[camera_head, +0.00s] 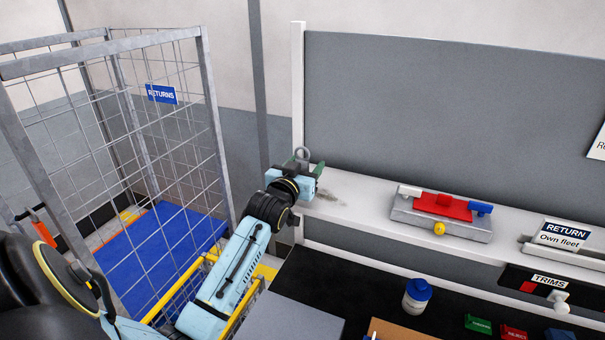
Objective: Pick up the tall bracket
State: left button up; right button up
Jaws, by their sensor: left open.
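My left arm reaches from the lower left to the left end of a white shelf (365,205). My left gripper (309,164) is at that end and open. A small grey ring-shaped piece (302,152) shows just behind the gripper; it may be part of the tall bracket, but the gripper hides most of it. I cannot tell whether the fingers touch it. No other bracket can be made out. My right gripper is not in view.
A grey fixture with a red block (443,206) and a yellow knob sits on the shelf, right of the gripper. A wire cage (205,95) stands at the left. A blue-lidded jar (417,294) stands on the dark bench below. A grey panel backs the shelf.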

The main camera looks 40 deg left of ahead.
pick_arm(q)
jog(key=c, duration=1.1)
notch_tip(320, 180, up, 10)
